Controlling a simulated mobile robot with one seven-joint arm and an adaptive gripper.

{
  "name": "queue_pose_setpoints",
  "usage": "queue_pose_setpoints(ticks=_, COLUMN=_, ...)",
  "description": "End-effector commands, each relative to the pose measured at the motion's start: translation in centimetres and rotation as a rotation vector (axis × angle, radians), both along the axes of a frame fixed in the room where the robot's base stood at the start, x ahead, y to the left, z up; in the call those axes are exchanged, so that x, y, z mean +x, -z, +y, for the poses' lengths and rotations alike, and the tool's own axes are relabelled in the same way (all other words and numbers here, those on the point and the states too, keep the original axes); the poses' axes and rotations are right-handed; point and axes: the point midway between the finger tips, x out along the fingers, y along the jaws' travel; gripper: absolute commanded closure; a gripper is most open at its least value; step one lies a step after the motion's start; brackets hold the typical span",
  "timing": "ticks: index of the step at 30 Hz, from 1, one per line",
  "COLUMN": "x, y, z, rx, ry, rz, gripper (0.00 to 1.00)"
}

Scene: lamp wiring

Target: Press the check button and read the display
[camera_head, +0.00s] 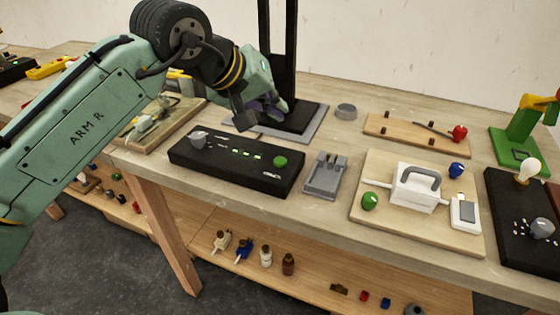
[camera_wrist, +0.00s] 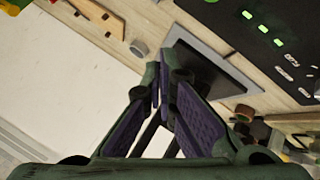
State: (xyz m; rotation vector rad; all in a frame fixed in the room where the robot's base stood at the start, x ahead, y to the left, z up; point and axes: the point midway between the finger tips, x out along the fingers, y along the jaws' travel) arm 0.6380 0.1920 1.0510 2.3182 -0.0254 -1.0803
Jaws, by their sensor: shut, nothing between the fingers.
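A black panel box (camera_head: 235,172) lies on the bench, with a round green button (camera_head: 280,161) near its right end. Small green lit marks (camera_head: 240,153) show along its middle, and a grey knob (camera_head: 198,138) is at its left end. Part of the panel (camera_wrist: 292,28) with green lights (camera_wrist: 263,28) also shows in the wrist view; I cannot read any text there. My gripper (camera_head: 266,106) is shut and empty, behind the panel and apart from the button. Its purple-padded fingers (camera_wrist: 166,78) show in the wrist view.
A black upright frame on a grey base (camera_head: 310,125) stands by my gripper. A grey tray (camera_head: 325,176) sits right of the panel. A wooden board (camera_head: 400,235) carries a white handled box (camera_head: 415,187) and a small screen unit (camera_head: 466,211). A bulb (camera_head: 528,170) stands far right.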

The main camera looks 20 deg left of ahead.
Motion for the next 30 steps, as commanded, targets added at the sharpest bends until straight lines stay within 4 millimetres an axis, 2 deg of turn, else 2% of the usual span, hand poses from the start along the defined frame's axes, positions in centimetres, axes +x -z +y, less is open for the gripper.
queue_pose_setpoints(ticks=1, x=0.0, y=1.1, z=0.0, rx=0.001, ry=-0.002, rz=0.001, gripper=1.00)
queue_pose_setpoints(ticks=9, x=-0.1, y=5.2, z=0.1, rx=0.001, ry=-0.003, rz=0.002, gripper=1.00)
queue_pose_setpoints(ticks=15, x=0.0, y=7.1, z=0.0, rx=-0.002, ry=0.002, rz=-0.001, gripper=1.00)
queue_pose_setpoints(ticks=21, x=0.0, y=8.1, z=0.0, rx=0.000, ry=0.001, rz=-0.001, gripper=1.00)
queue_pose_setpoints(ticks=30, x=0.0, y=8.1, z=0.0, rx=0.001, ry=0.001, rz=0.000, gripper=1.00)
